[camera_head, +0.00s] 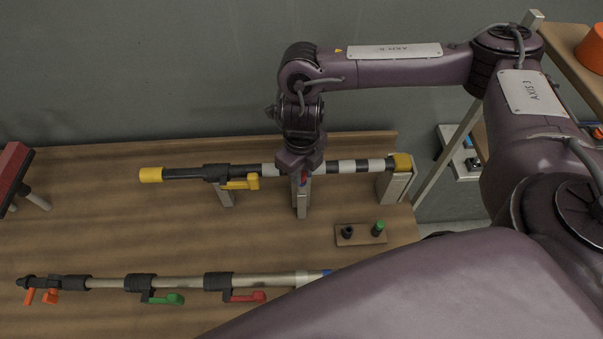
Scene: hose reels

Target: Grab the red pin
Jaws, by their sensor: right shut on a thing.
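My right arm reaches in from the right and its wrist points down over the upper striped pole. My right gripper (301,178) is mostly hidden below the wrist, and its fingers do not show clearly. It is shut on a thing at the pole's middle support. A small red bit, seemingly the red pin (304,181), shows just under the wrist; most of it is hidden. The upper pole (345,167) has black and white bands, a yellow left end and a yellow lever. My left gripper is not in view.
A small wooden block (362,238) holds a black peg (347,232) and a green peg (378,228). A lower pole (185,283) carries orange, green and red levers (245,297). A dark red object (14,170) stands far left. Bare wooden table (80,220) lies between.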

